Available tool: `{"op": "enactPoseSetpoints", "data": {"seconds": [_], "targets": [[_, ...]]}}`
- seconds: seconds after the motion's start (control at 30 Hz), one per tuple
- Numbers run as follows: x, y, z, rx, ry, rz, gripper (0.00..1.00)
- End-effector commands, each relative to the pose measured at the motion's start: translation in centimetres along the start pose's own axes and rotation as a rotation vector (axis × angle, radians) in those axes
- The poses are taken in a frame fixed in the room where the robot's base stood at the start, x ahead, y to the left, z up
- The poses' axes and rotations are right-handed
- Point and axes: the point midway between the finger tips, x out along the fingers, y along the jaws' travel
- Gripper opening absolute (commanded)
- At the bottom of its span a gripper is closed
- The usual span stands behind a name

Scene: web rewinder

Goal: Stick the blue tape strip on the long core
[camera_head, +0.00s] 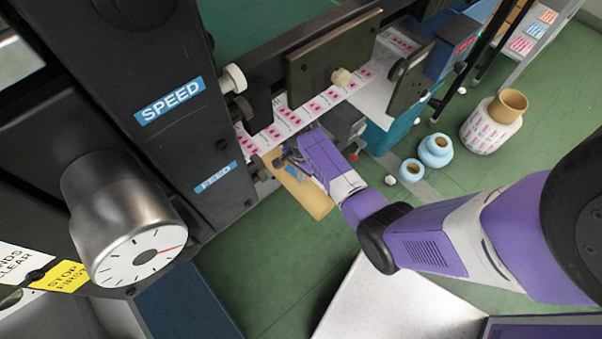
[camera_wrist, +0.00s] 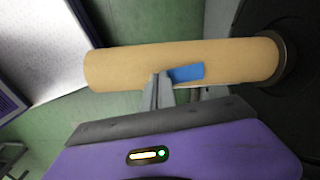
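The long core is a tan tube (camera_head: 308,194) mounted low on the machine, below the printed web; in the wrist view the core (camera_wrist: 125,66) lies across the picture, its right end at a dark round flange. The blue tape strip (camera_wrist: 187,72) shows against the core's side, right of centre. My gripper (camera_wrist: 159,77) is at the core, its two fingers close together, with the strip's left end at the fingertips. I cannot tell whether the strip lies flat on the core.
The printed web (camera_head: 300,113) runs just above my gripper. A silver dial knob (camera_head: 122,222) and the SPEED panel (camera_head: 170,100) stand at left. Blue rolls (camera_head: 436,150) and a printed roll (camera_head: 490,128) stand on the green floor at right. A white speckled surface (camera_head: 385,300) is below.

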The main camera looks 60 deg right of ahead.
Motion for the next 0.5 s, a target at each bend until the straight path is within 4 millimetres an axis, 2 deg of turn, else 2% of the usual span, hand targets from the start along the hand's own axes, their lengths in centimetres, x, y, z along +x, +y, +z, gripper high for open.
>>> {"op": "enactPoseSetpoints", "data": {"seconds": [0.5], "targets": [[0.41, -0.01, -0.01, 0.000, 0.000, 0.000, 0.00]]}}
